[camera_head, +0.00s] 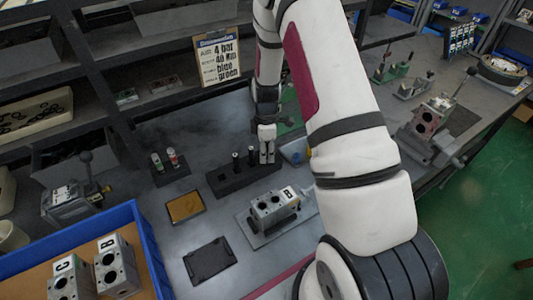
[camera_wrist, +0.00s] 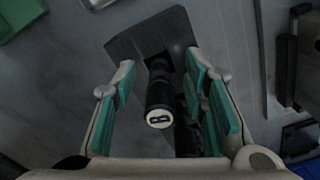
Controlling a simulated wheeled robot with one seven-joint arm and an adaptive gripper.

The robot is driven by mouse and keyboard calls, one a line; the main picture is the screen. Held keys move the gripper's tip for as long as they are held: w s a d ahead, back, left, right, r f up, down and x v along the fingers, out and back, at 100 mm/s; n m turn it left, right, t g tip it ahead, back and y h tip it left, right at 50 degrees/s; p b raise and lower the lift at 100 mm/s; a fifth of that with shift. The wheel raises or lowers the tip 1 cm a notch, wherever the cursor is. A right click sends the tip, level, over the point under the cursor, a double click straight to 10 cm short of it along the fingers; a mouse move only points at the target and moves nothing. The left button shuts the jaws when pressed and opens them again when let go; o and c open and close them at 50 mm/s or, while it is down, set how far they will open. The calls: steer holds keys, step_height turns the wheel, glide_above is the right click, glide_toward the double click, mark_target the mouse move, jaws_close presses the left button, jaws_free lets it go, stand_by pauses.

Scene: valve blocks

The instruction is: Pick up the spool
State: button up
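A black spool with a white cap marked B (camera_wrist: 159,118) stands upright between the fingers of my gripper (camera_wrist: 162,105) in the wrist view. The teal finger pads are spread, with space visible beside the spool. In the head view my gripper (camera_head: 267,150) points down over the right end of a black rack (camera_head: 228,185). The spool between the fingers is hidden there. Two other dark spools, one at the left (camera_head: 236,160) and one nearer my gripper (camera_head: 251,155), stand in the rack. The rack also shows in the wrist view (camera_wrist: 128,42).
A grey valve block marked B (camera_head: 274,208) sits on a plate in front of the rack. A small holder (camera_head: 169,172) with red- and white-topped pieces stands left of it. A blue-edged bin (camera_head: 150,245) holds blocks marked C and B. A sign (camera_head: 216,58) stands behind.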

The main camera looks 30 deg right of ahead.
steer(key=shift+c, duration=0.6)
jaws_close()
